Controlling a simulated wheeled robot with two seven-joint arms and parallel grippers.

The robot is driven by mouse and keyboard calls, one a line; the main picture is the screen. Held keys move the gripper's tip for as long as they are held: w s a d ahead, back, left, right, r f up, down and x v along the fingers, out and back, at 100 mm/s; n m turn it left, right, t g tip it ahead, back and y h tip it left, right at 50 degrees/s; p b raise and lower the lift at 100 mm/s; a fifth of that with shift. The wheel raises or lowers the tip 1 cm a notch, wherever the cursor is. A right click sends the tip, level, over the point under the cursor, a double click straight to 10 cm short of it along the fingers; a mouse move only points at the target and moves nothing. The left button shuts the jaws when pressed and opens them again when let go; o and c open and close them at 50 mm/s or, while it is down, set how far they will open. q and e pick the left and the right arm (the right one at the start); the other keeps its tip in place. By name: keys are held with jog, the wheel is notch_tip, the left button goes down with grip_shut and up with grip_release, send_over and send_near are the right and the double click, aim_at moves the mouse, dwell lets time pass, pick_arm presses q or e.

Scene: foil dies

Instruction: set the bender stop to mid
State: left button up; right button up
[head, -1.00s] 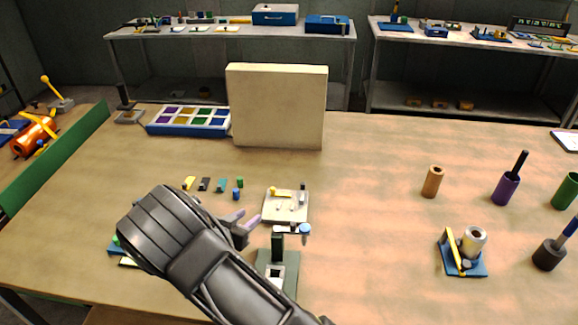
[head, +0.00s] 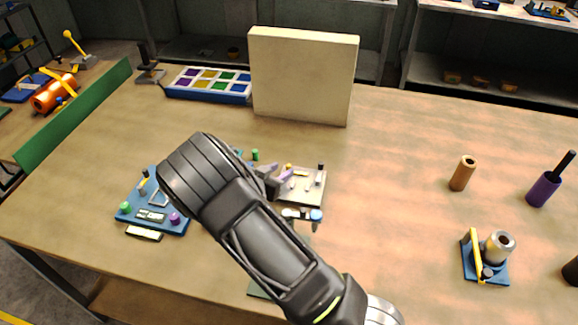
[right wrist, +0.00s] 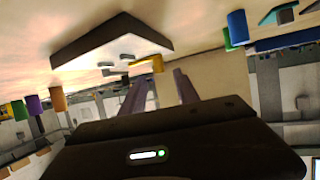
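The bender appears to be the pale plate (head: 304,188) with a yellow lever and a dark upright post, near the table's middle in the head view. It also shows tilted in the right wrist view (right wrist: 85,46), with a yellow part (right wrist: 147,63) and small grey parts along it. I cannot make out the stop's setting. My right gripper (head: 277,180) is at the plate's left edge in the head view. Its two purple fingers stand apart with nothing between them in the right wrist view (right wrist: 160,92). Whether they touch the plate is unclear. My left gripper is out of view.
A small stand with a light blue knob (head: 316,215) is just in front of the plate, partly behind my arm. A blue tray (head: 130,207) of parts lies left. A cream panel (head: 303,75) stands behind.

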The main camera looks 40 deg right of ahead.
aim_at(288, 167)
jog(key=b+x, duration=0.3)
jog(key=x, duration=0.2)
jog(key=shift+f, duration=0.2)
jog(key=shift+w+d, duration=0.15)
jog(key=shift+d, duration=0.15)
jog(key=shift+c, duration=0.5)
grip_shut()
dwell(0.4)
